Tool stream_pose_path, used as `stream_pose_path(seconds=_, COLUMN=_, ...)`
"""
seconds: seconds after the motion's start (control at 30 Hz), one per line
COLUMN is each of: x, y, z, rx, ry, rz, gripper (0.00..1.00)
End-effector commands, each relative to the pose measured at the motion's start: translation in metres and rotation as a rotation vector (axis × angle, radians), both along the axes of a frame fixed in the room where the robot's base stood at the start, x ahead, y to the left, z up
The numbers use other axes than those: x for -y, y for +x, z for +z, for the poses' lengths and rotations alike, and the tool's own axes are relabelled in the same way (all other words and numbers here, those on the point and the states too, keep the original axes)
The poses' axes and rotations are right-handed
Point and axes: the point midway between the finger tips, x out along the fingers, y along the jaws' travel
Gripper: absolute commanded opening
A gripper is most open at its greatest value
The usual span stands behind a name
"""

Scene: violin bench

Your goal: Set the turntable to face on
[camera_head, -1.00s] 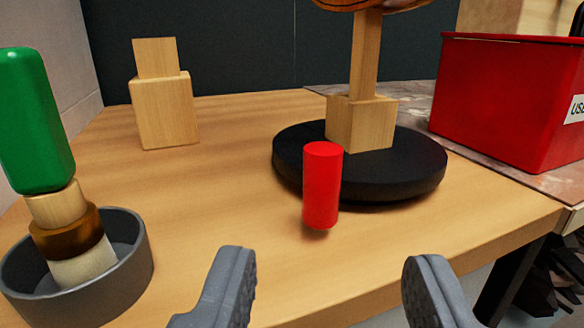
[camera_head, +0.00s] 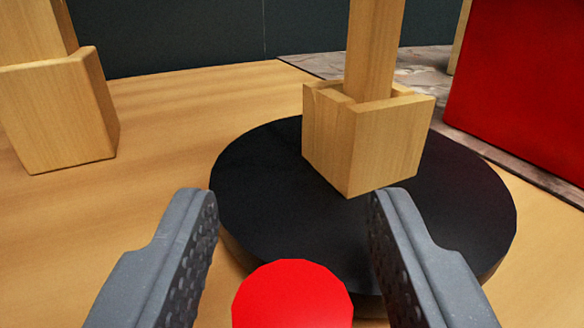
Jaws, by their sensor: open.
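The black round turntable (camera_head: 265,190) sits on the wooden bench, with a wooden block (camera_head: 370,140) and an upright wooden post (camera_head: 374,50) standing on it. The red cylinder (camera_head: 292,297) is at the turntable's near edge, at the bottom of the picture; its lower part is cut off. My gripper (camera_head: 292,200) is open. Its two grey fingers are on either side of the red cylinder, their tips reaching over the near part of the turntable as seen here. I cannot tell whether either finger touches anything.
A wooden block (camera_head: 58,110) with a smaller piece on top stands at the left. A red bin (camera_head: 520,90) stands at the right on a stone-patterned surface (camera_head: 415,70). The bench top (camera_head: 165,130) between the left block and the turntable is clear.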

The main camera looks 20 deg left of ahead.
Motion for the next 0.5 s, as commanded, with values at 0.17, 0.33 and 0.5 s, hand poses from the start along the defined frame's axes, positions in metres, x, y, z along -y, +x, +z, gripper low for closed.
stream_pose_path(seconds=0.17, x=-0.0027, y=0.0074, z=0.0002, rx=0.001, ry=-0.002, rz=0.0, gripper=0.43)
stream_pose_path(seconds=0.33, x=-0.003, y=0.0083, z=0.0005, rx=0.0, ry=-0.001, rz=0.0, gripper=0.43)
stream_pose_path(seconds=0.5, x=-0.003, y=0.0081, z=0.0007, rx=0.001, ry=-0.001, rz=0.0, gripper=0.29)
